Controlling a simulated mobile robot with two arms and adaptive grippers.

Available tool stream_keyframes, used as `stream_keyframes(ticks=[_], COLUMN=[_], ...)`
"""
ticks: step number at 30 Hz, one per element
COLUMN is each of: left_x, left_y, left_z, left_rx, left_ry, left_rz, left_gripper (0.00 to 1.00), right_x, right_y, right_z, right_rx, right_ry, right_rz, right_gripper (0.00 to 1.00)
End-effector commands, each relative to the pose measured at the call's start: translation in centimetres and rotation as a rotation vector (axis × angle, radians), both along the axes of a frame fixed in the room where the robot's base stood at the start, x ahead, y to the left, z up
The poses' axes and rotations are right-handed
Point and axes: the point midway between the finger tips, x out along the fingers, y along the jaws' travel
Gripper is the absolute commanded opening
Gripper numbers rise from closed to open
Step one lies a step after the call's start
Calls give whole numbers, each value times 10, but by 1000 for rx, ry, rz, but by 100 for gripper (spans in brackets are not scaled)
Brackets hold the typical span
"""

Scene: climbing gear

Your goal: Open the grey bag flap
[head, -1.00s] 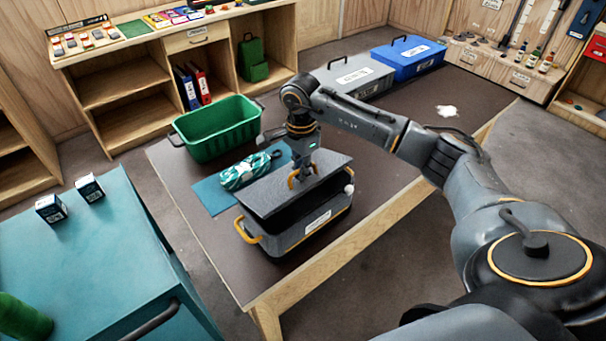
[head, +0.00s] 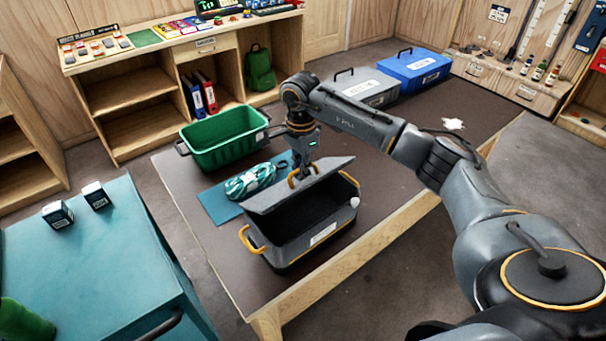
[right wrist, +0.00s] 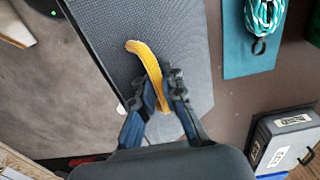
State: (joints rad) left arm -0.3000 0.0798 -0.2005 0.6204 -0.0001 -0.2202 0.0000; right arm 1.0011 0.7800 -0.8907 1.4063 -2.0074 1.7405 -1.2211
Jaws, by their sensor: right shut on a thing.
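The grey bag (head: 312,237) stands on the brown table, with yellow handles on its ends and a white label on its front. Its flap (head: 285,193) is raised and tilted up toward the back, and the dark inside of the bag shows. My right gripper (head: 303,175) is at the flap's upper edge, shut on the yellow flap handle. In the right wrist view the yellow handle (right wrist: 150,68) runs between the fingers of the right gripper (right wrist: 160,95), with the grey flap (right wrist: 190,50) behind it. My left gripper is not in view.
A teal mat (head: 218,202) with a coiled teal-and-white rope (head: 250,181) lies behind the bag. A green crate (head: 222,145) stands at the table's back left. Grey (head: 365,90) and blue (head: 413,68) cases stand at the far end. The table's right side is mostly clear.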

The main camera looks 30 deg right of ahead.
Motion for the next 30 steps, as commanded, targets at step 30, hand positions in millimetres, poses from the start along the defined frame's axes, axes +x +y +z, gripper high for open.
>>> stream_keyframes(ticks=[30], left_x=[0], left_y=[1], left_z=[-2], left_rx=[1], left_ry=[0], left_rz=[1], left_gripper=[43], right_x=[22], right_y=[3], right_z=[14], right_rx=[0], right_ry=[-3], right_rz=[1], right_gripper=[0])
